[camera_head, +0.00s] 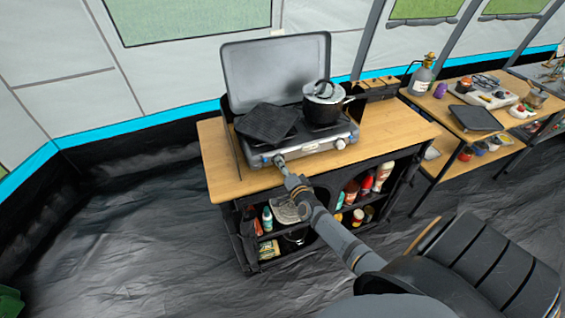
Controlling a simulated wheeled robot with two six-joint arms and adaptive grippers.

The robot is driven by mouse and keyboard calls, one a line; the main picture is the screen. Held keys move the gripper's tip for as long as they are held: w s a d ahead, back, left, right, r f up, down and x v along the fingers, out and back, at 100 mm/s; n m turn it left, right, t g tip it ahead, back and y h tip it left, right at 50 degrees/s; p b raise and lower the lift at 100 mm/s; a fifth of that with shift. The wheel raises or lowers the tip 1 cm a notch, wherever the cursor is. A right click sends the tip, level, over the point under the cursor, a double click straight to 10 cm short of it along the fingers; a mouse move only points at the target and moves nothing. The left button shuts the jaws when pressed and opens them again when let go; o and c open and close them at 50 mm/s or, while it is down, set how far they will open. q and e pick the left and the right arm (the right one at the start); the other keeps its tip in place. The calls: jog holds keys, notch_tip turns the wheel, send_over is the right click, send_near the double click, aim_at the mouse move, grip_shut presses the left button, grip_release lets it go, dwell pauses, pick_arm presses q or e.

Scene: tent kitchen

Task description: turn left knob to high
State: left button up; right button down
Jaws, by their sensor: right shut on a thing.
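A two-burner camping stove (313,146) with a raised grey lid (270,70) stands on the wooden counter. Its right knob (340,143) shows as a small white disc on the front panel. My left gripper is not in view.
A dark griddle (267,122) covers the left burner, and a lidded pot (323,103) stands on the right one. The wooden counter (393,130) has bare room right of the stove. Open shelves below hold bottles and cans.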

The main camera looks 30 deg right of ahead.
jog(key=shift+n+p, duration=0.7)
jog(key=shift+n, duration=0.3)
jog(key=c, duration=1.3)
grip_release()
jog(key=shift+o, duration=0.2)
jog(key=v, duration=1.2)
jog(key=shift+a, duration=0.15)
